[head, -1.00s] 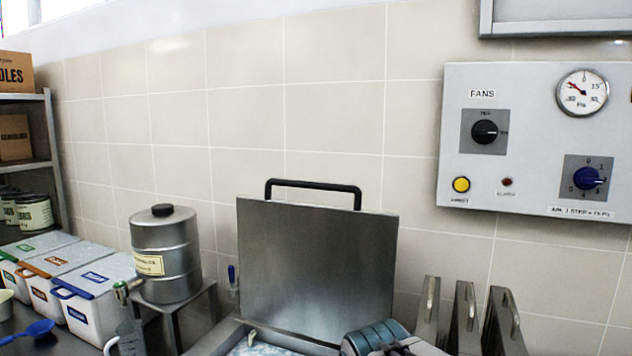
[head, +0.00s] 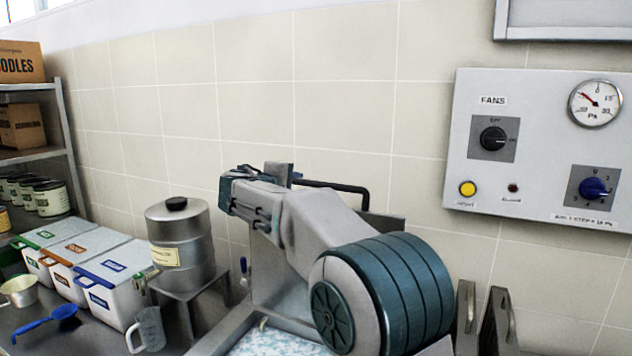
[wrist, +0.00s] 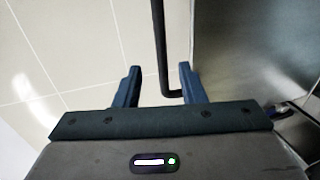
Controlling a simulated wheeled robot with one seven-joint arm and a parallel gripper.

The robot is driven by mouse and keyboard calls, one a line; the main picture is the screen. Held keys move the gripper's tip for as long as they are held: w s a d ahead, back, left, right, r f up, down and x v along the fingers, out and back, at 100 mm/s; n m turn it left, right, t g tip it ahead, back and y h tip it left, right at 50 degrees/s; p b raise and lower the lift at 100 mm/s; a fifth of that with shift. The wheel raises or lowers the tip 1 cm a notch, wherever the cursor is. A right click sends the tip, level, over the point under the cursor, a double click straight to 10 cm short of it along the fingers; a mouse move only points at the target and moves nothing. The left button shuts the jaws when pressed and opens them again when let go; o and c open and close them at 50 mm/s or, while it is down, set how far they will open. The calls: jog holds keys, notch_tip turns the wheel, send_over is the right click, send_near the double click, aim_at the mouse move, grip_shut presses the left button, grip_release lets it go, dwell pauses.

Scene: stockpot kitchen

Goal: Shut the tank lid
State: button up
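The tank lid (head: 262,270) stands upright, open, at the back of the tank (head: 218,332); my arm hides much of it. Its black handle (head: 340,186) runs along the top edge. My gripper (head: 284,174) is at the left part of the handle. In the wrist view my gripper (wrist: 160,70) is open, its fingers apart, and the handle (wrist: 158,38) shows between them, without clear contact. The steel lid face (wrist: 255,60) fills the right of that view. Pale, bubbly contents (head: 285,341) show inside the tank.
A steel canister (head: 180,242) on a stand is left of the tank, with a clear jug (head: 150,328) below. Lidded white bins (head: 118,290) stand further left. Upright steel panels with handles (head: 497,320) stand right. A fan control panel (head: 545,140) is on the wall.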

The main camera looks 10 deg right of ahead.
aim_at(316, 184)
jog(key=p+x, duration=0.5)
jog(key=x, duration=0.8)
jog(key=shift+w+d+f, duration=0.1)
jog(key=shift+f, duration=0.05)
grip_shut()
